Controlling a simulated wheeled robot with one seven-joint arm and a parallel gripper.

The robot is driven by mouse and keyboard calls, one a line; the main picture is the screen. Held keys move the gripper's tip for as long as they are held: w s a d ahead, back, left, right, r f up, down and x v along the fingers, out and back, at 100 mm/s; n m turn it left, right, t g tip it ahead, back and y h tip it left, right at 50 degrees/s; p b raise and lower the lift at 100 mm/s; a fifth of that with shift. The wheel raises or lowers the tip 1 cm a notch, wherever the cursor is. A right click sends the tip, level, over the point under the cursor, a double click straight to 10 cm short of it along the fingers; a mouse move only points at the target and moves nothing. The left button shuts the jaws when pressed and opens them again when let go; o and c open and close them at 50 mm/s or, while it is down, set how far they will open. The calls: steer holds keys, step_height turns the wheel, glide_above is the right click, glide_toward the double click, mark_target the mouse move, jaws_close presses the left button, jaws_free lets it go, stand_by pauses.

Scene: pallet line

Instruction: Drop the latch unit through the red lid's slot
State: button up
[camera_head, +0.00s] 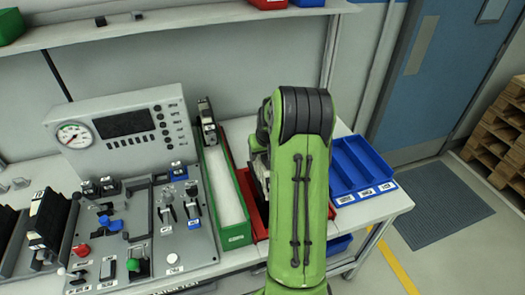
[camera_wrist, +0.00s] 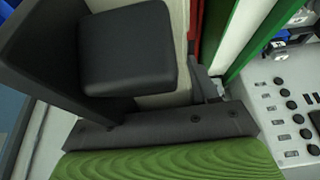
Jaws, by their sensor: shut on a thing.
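My gripper (camera_wrist: 165,50) fills the left of the wrist view, with one dark finger pad facing the camera. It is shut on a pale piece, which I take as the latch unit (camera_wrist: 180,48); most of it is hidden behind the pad. In the head view my green arm covers most of the gripper, which is above or beside the red container (camera_head: 259,227). A strip of red (camera_wrist: 196,25) shows beside the held piece in the wrist view. The lid's slot is not visible in either view.
A long green tray (camera_head: 236,239) stands left of the red container, with a dark and grey unit (camera_head: 207,117) at its back end. A blue bin (camera_head: 376,194) stands to the right. The control panel (camera_head: 170,225) with switches and a gauge box (camera_head: 117,130) fill the left.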

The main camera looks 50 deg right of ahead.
step_height(320, 180, down, 2)
steer(key=shift+s+f+b, duration=0.1)
steer(key=shift+b, duration=0.45)
step_height(320, 180, down, 9)
steer(key=b, duration=0.7)
steer(key=o, duration=1.4)
steer(key=p+v, duration=0.1)
steer(key=v, duration=1.4)
steer(key=shift+s+a+r, duration=0.1)
steer(key=shift+s+r, duration=0.1)
steer(key=shift+r, duration=0.15)
